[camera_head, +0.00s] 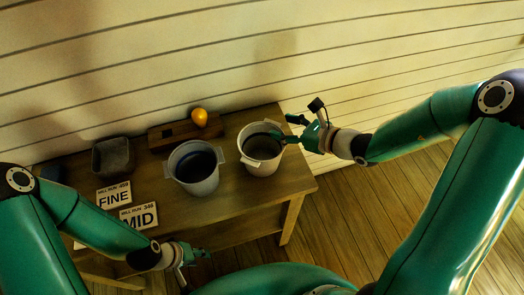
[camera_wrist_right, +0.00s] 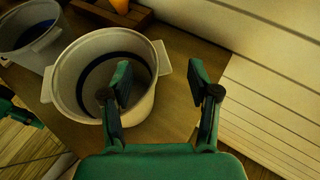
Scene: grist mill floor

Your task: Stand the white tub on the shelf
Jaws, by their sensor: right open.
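The white tub (camera_head: 250,166) stands upright on the wooden table (camera_head: 240,218), near its right end. In the right wrist view the tub (camera_wrist_right: 68,100) shows its open top, a dark blue band inside and side lugs. My right gripper (camera_head: 294,130) is at the tub's right rim. In its wrist view the right gripper (camera_wrist_right: 163,78) is open, one finger over the tub's opening and the other outside, with the wall and a lug between; contact is unclear. My left gripper (camera_head: 196,254) is low by the table's front edge, its jaws too small to read. No separate shelf is clearly identifiable.
A grey tub (camera_head: 198,186) stands close left of the white tub. A dark square bin (camera_head: 113,156) and cards reading FINE (camera_head: 114,195) and MID (camera_head: 139,217) lie left. The plank wall is behind.

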